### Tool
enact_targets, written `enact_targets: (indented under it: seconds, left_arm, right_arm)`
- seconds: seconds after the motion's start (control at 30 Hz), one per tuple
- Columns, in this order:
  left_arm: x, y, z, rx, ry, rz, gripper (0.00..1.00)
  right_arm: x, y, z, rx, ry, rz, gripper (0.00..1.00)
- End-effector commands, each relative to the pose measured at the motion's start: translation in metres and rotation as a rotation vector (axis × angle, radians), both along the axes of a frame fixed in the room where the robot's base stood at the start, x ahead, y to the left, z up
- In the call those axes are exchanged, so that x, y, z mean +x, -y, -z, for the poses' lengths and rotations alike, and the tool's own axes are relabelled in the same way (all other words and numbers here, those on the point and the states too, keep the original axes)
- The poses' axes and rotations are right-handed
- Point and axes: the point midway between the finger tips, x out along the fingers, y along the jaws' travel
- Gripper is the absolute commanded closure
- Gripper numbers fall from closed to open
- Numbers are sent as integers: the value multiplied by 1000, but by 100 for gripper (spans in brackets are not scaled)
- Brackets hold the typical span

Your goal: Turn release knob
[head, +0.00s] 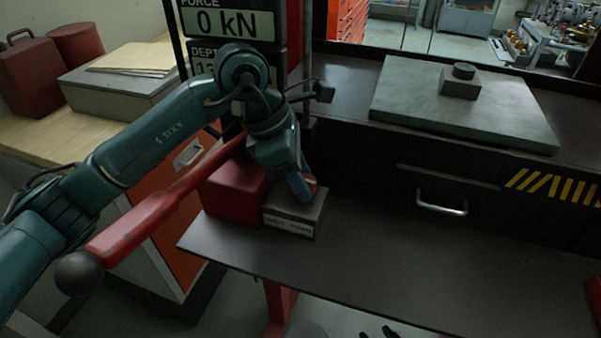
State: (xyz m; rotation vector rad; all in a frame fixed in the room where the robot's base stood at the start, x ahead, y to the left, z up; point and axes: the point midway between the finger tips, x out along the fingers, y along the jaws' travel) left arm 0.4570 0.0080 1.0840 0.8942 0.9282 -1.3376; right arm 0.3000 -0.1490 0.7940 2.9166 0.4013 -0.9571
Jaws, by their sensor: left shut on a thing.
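My left gripper (300,184) points down over a small grey box (294,217) on the dark bench. The box has a white label on its front, too small to read surely. A bit of a red knob (312,181) shows beside the fingers, on top of the box. My left gripper is shut on this knob, and its fingers hide most of it. Two small dark shapes (379,332) at the bottom edge may be the tips of my right gripper; I cannot tell whether they are open or shut.
A long red lever (165,205) with a black ball end passes below my left arm. A red block (234,192) stands left of the grey box. Display panels (232,22) rise behind. The bench (400,265) is clear to the right.

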Motion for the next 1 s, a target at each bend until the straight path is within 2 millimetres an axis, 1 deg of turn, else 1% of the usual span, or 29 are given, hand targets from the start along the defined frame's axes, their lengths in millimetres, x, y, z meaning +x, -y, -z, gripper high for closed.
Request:
enact_targets:
  seconds: [0.03, 0.1, 0.13, 0.23, 0.33, 0.5, 0.73, 0.77, 1.0]
  left_arm:
    - [0, 0, 0, 0, 0, 0, 78]
    - [0, 0, 0, 0, 0, 0, 84]
    - [0, 0, 0, 0, 0, 0, 85]
    - [0, 0, 1, 0, 2, -19, 85]
    - [0, 0, 2, 0, 4, -75, 85]
    - [-1, 0, 0, -2, 3, -134, 85]
    - [-1, 0, -1, -2, 1, -137, 85]
    - [-1, 0, -1, -2, 1, -137, 61]
    - [-1, 0, -1, -1, 0, -135, 41]
  right_arm:
    - [0, 0, 0, 1, 1, 1, 64]
    - [0, 0, 0, 1, 1, 1, 64]
    - [0, 0, -1, 1, 1, 1, 64]
    - [1, -1, 3, 2, 3, 0, 64]
    - [2, -2, 7, 6, 11, -2, 64]
    - [4, -7, 1, 14, 32, -17, 64]
    - [3, -7, 0, 9, 33, -27, 64]
    - [3, -7, 0, 9, 33, -27, 64]
    - [4, -6, 1, 7, 32, -24, 64]
